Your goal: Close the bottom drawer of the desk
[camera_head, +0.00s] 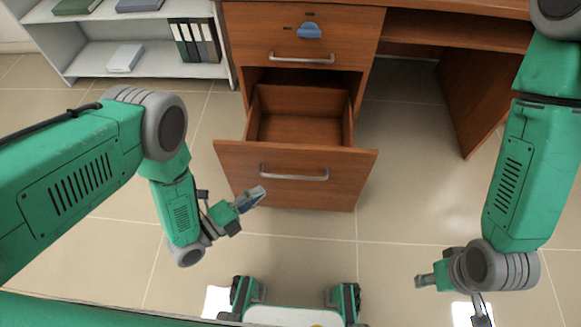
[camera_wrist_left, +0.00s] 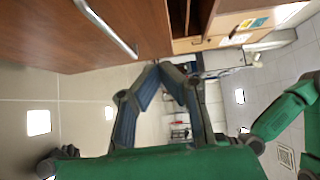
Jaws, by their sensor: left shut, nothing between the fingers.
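The bottom drawer (camera_head: 240,163) of the brown wooden desk is pulled out and empty, with a silver bar handle (camera_head: 294,173) on its front. In the left wrist view, the drawer front (camera_wrist_left: 60,35) and its handle (camera_wrist_left: 105,27) fill the upper left. My left gripper (camera_head: 259,196) is shut and empty, in front of the left part of the drawer front, below and left of the handle's middle. Its closed fingers also show in the left wrist view (camera_wrist_left: 160,70). Contact with the drawer cannot be told. My right gripper (camera_head: 450,292) is low at the right, away from the drawer; its fingers are unclear.
The closed upper drawer (camera_head: 255,38) has a handle and a blue object (camera_head: 308,30) on its front. A light grey shelf (camera_head: 85,60) with binders (camera_head: 195,42) stands at the left. Tiled floor (camera_head: 395,190) is clear right of the drawer, beside the desk's side panel (camera_head: 470,100).

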